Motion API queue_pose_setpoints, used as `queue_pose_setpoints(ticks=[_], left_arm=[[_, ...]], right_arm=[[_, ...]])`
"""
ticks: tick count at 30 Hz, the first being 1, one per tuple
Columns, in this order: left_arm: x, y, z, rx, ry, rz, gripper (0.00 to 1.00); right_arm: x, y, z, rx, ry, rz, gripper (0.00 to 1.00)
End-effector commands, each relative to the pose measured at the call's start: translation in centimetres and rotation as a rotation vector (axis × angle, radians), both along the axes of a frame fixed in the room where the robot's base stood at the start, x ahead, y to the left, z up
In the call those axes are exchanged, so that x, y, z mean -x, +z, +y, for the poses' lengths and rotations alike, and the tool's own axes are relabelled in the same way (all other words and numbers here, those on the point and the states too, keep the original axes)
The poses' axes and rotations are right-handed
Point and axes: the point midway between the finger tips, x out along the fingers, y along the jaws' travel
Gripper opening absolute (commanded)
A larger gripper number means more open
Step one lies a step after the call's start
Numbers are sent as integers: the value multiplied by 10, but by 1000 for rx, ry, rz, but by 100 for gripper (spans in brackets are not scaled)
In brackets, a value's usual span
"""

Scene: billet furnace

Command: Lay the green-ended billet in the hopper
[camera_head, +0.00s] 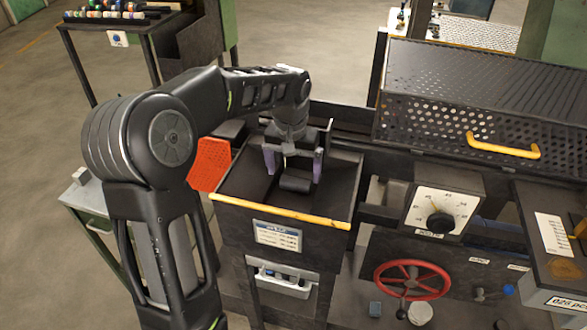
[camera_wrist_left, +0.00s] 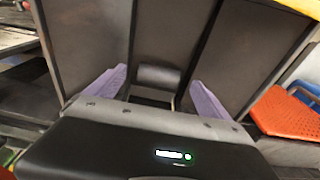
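The hopper (camera_head: 280,211) is a dark open tray with a yellow front lip, in the middle of the head view. A short dark cylindrical billet (camera_head: 296,184) lies in it. No green end shows on it, so I cannot tell its colour mark. My left gripper (camera_head: 293,168) is over the hopper, with its two purple fingers spread wide. In the left wrist view the billet (camera_wrist_left: 158,76) lies beyond and between the open fingertips (camera_wrist_left: 156,88), with gaps on both sides. It rests on the hopper floor (camera_wrist_left: 90,40). My right gripper is in neither view.
An orange perforated panel (camera_head: 209,164) is at the hopper's left. A perforated cover (camera_head: 480,115) with a yellow handle (camera_head: 503,147) stands at the right. A dial (camera_head: 440,212) and a red handwheel (camera_head: 411,279) are below it. A rack of colour-ended pieces (camera_head: 115,14) stands at back left.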

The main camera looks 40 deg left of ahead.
Motion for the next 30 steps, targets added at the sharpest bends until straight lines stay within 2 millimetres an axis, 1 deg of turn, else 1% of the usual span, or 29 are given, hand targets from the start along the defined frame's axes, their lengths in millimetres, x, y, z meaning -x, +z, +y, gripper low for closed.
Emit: queue_pose_setpoints(ticks=[8,13,17,24,27,30], left_arm=[[1,-3,0,1,0,6,98],[1,5,0,0,0,3,98],[3,21,-1,0,1,-1,98],[7,61,-2,0,1,-1,98],[8,72,-3,0,0,-1,98],[9,76,-3,0,0,0,98]], right_arm=[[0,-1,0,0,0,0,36],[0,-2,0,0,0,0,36],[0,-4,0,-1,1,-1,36],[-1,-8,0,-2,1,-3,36],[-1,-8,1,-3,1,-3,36],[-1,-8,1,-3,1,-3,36]])
